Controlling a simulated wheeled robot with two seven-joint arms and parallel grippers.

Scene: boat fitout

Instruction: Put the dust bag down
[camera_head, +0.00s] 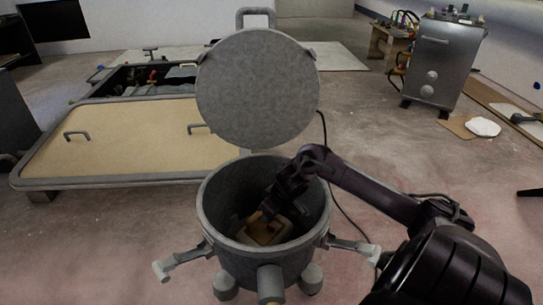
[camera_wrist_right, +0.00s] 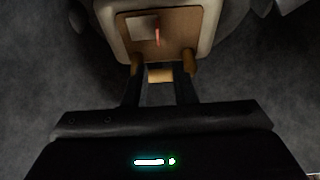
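The dust bag (camera_head: 266,232) lies low inside an open grey round canister (camera_head: 213,213) in the head view. It has a pale body and a brown collar plate (camera_wrist_right: 183,22) with a light square and a small red mark. My right arm reaches down into the canister from the right. My right gripper (camera_wrist_right: 163,66) is at the near edge of the collar, its two fingers apart. A small tan tab (camera_wrist_right: 160,75) shows between the fingers, with narrow gaps beside it. In the head view the arm covers part of the bag. My left gripper is not in view.
The canister's round lid (camera_head: 257,90) stands open at the back. Latches stick out at both sides of the rim. A tan panel with handles (camera_head: 130,140) lies at left. A metal cabinet (camera_head: 440,65) stands at back right. The floor between is mostly clear.

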